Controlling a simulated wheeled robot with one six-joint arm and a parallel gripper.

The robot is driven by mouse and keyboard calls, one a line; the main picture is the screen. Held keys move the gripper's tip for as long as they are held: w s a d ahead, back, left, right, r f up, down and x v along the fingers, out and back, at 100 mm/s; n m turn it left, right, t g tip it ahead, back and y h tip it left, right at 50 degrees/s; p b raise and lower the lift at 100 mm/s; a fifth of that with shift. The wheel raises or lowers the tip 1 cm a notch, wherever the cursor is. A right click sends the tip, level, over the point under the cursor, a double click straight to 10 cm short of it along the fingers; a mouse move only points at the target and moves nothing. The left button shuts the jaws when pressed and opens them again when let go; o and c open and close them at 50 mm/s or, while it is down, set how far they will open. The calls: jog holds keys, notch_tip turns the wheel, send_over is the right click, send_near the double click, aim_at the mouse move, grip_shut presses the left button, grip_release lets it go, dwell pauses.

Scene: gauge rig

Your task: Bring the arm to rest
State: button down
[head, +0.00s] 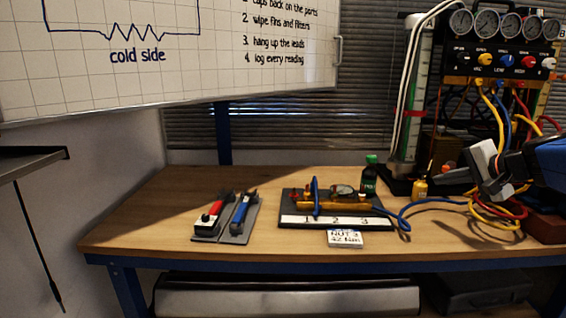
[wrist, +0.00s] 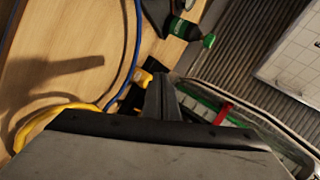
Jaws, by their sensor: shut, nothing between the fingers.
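My gripper (head: 450,175) is at the right of the head view, held above the right part of the workbench (head: 150,225). Its arm comes in from the right edge. In the wrist view the dark fingers (wrist: 162,97) are together with nothing between them. They overlap a small yellow bottle (wrist: 144,76) and the dark base behind it in the picture; I cannot tell the gap.
Near the gripper are the gauge rig (head: 500,60), yellow hoses (head: 485,210), a blue hose (wrist: 131,50) and a green-capped bottle (head: 370,178). A numbered board (head: 300,222), a card (head: 345,240) and a tool tray (head: 240,235) lie further left. The bench's left end is clear.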

jog(key=s+a+f+n+g, duration=0.2)
jog(key=s+a+f+n, duration=0.1)
jog(key=s+a+f, duration=0.3)
jog(key=s+a+f+n+g, duration=0.25)
jog(key=s+a, duration=0.25)
jog(key=a, duration=0.3)
jog(key=s+a+f+n+g+h, duration=0.2)
jog(key=s+f+n, duration=0.5)
jog(key=s+f, duration=0.3)
jog(key=s, duration=0.4)
jog(key=shift+s+a+f+h, duration=0.2)
jog(key=shift+a+f+h, duration=0.05)
jog(key=shift+a+h, duration=0.15)
